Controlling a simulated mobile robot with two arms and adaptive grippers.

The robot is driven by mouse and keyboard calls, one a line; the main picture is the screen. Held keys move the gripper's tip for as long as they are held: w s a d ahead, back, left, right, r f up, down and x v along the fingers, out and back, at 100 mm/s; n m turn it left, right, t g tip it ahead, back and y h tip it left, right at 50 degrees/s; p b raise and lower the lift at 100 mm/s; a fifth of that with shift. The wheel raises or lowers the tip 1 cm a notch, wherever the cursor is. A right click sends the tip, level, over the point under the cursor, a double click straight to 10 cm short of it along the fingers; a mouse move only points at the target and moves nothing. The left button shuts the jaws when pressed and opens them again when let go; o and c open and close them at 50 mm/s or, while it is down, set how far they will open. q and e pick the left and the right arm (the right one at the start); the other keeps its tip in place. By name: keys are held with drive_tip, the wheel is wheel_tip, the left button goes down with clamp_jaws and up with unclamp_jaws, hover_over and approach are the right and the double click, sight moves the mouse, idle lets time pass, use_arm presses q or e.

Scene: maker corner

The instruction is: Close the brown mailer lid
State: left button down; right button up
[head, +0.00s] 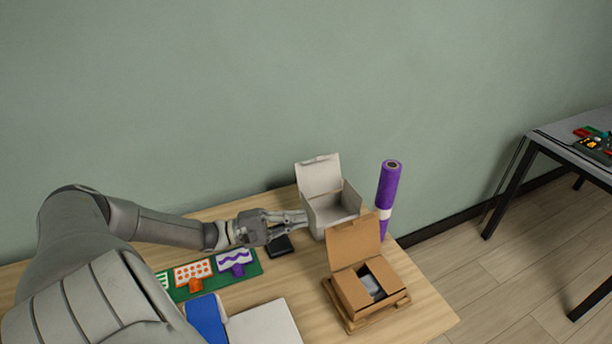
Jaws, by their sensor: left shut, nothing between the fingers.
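The brown mailer (367,288) sits near the table's right end on a wooden base. Its lid (354,242) stands up, tilted back from the rear edge, so the box is open. A greyish item (371,284) shows inside it. My left gripper (304,217) is shut and empty, left of the lid and beside the front left of the white box. Whether the fingertips touch the white box cannot be told. My right gripper is not in view.
An open white box (332,209) stands behind the mailer, with a purple roll (388,190) upright to its right. A black item (279,246), a green mat (250,272) with patterned pieces, a blue item (206,317) and a white slab (264,325) lie left.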

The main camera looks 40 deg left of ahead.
sight(357, 242)
use_arm(q)
drive_tip(key=w+d+r+p, duration=0.2)
drive_tip(key=w+d+p, duration=0.2)
drive_tip(key=d, duration=0.4)
drive_tip(key=shift+w, duration=0.6)
drive_tip(key=shift+d+r, duration=0.1)
drive_tip(key=shift+r, duration=0.05)
